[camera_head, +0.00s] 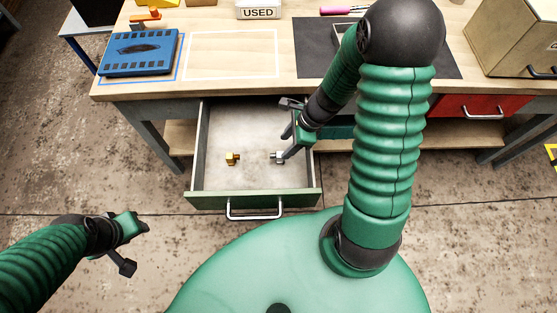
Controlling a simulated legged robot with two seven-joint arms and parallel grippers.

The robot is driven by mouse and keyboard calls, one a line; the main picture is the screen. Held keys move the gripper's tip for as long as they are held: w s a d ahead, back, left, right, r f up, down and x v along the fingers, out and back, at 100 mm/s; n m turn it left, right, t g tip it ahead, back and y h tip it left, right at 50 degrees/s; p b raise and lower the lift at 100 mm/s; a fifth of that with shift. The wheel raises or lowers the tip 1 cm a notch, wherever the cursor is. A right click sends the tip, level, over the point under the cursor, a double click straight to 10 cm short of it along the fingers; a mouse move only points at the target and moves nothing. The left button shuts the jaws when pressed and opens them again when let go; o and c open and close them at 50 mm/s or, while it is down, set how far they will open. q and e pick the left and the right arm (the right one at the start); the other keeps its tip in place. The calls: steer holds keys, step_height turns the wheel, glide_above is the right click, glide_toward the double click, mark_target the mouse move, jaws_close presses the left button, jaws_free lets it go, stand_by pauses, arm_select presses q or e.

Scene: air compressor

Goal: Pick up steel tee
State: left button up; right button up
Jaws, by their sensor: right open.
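The steel tee (277,157) is a small silver-grey fitting lying in the open drawer (222,181), right of its middle. A brass fitting (232,158) lies to its left in the same drawer. My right gripper (285,145) reaches down into the drawer with its jaws open, fingertips close to the steel tee. I cannot tell whether they touch it. My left gripper (134,247) is over the floor at the lower left, away from the drawer. Its jaws look apart and nothing shows between them.
The wooden bench (150,88) stands above the drawer. On it are a blue case (140,53), a white box marked USED (258,9) and a black mat (310,50). A beige box (510,40) stands at the right. The drawer's left half is mostly clear.

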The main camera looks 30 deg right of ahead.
mark_target(280, 154)
steer(key=x, duration=0.2)
steer(key=shift+w+f, duration=0.1)
steer(key=shift+f, duration=0.3)
steer(key=b+x, duration=0.2)
steer(key=x, duration=0.1)
steer(key=b+x, duration=0.1)
steer(key=x, duration=0.1)
steer(key=shift+s+d+f, duration=0.1)
steer(key=shift+s+d, duration=0.15)
steer(key=shift+d, duration=0.05)
steer(key=shift+w+a, duration=0.1)
steer(key=c, duration=0.3)
arm_select(q)
steer(key=f, duration=0.4)
steer(key=shift+d, duration=0.2)
arm_select(e)
jaws_close()
